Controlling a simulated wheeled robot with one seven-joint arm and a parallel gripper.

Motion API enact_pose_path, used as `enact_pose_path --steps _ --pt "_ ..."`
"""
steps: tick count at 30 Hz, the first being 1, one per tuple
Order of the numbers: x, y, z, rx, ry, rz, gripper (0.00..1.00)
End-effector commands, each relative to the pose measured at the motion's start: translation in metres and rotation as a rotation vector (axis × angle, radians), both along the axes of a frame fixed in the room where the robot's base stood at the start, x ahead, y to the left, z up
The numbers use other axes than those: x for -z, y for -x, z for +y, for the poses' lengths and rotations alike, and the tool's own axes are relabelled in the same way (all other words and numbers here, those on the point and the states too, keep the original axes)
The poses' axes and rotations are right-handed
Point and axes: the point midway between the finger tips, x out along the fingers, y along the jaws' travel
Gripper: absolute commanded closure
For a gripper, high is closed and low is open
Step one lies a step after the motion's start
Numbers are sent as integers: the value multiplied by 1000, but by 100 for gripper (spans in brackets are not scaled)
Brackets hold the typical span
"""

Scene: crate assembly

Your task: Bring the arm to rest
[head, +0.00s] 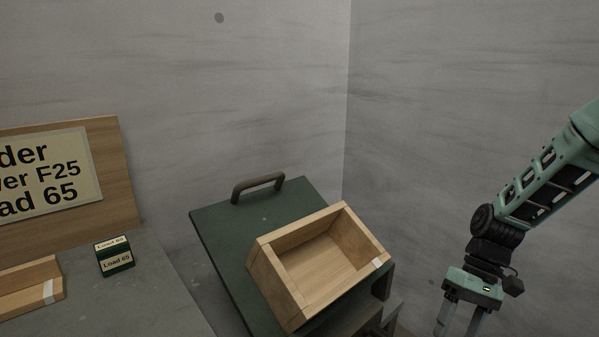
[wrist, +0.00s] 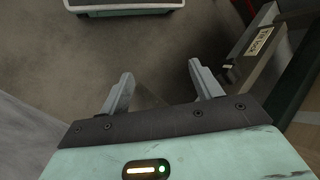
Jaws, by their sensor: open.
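My gripper (head: 459,318) hangs at the lower right of the head view, pointing down, to the right of the green cart and apart from it. The lower ends of its fingers are cut off by the frame's edge. In the wrist view the two fingers of my gripper (wrist: 160,80) stand wide apart, with nothing between them but grey floor. My arm comes in from the right edge of the head view, bent at the wrist.
A wooden crate (head: 262,274) sits on a dark green cart (head: 222,240) with a handle. A grey table (head: 160,300) on the left bears a green "Load 65" block (head: 116,262), a wooden piece (head: 25,285) and a sign (head: 45,175). Walls stand behind.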

Motion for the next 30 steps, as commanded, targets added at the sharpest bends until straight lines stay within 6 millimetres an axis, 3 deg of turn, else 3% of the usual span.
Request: enact_pose_path --steps 9,21,26,30 --pt "-63 34 -17 83 333 -314 36" --pt "-108 65 -21 201 412 -596 36" --pt "-112 81 35 40 355 -579 36" --pt "-117 107 80 -110 311 -559 36"
